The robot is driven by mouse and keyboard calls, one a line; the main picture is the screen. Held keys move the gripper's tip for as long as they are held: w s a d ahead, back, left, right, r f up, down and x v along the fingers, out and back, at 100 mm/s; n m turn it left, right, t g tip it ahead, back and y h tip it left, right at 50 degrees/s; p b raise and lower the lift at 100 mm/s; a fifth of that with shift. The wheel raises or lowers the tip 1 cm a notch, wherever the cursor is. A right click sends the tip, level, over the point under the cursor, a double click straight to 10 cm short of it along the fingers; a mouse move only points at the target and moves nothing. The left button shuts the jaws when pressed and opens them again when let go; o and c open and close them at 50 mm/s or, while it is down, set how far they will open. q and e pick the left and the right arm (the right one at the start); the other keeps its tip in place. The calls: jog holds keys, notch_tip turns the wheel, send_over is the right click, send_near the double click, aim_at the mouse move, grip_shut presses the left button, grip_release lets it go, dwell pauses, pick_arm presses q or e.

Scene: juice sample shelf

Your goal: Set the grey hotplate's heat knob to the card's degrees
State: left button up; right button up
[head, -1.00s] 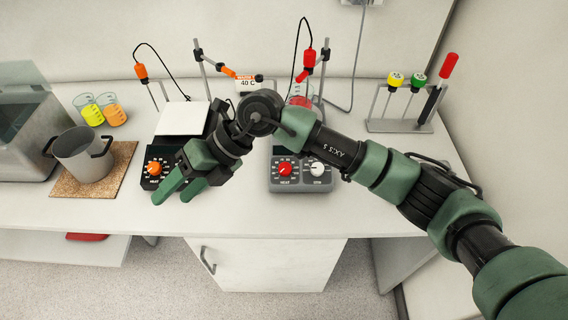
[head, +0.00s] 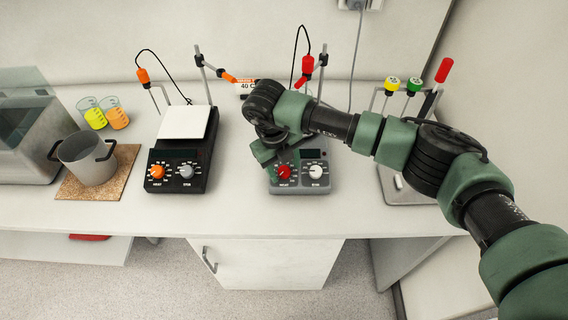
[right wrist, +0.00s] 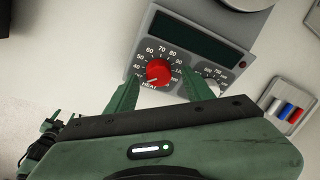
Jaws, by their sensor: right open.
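The grey hotplate (head: 299,187) stands on the bench, its rear partly hidden by my right arm. Its red heat knob (head: 284,171) is at the front left, beside a white stir knob (head: 316,172). My right gripper (head: 270,152) is over the hotplate's left side. In the right wrist view, its open fingers (right wrist: 160,76) are on either side of the red knob (right wrist: 158,70), with gaps; contact is not clear. A numbered scale surrounds the knob; its exact setting is hard to read. The card (head: 246,86) behind reads 40 C. My left gripper is out of view.
A black hotplate (head: 178,178) with an orange knob stands to the left. Further left are a pot (head: 86,160) on a cork mat and two beakers. A rack (head: 405,185) with coloured tools is at right. The bench front is clear.

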jog(key=shift+f, duration=0.35)
grip_shut()
jog(key=shift+f+m+b, duration=0.15)
jog(key=shift+m+b, duration=0.75)
jog(key=shift+b, duration=0.3)
jog(key=shift+m+y+b, duration=0.4)
jog(key=shift+m+b, duration=0.5)
jog(key=shift+b, duration=0.05)
jog(key=shift+m+y+b, duration=0.3)
jog(key=shift+m+b, duration=0.45)
jog(key=shift+m, duration=0.25)
jog(key=shift+r, duration=0.2)
grip_release()
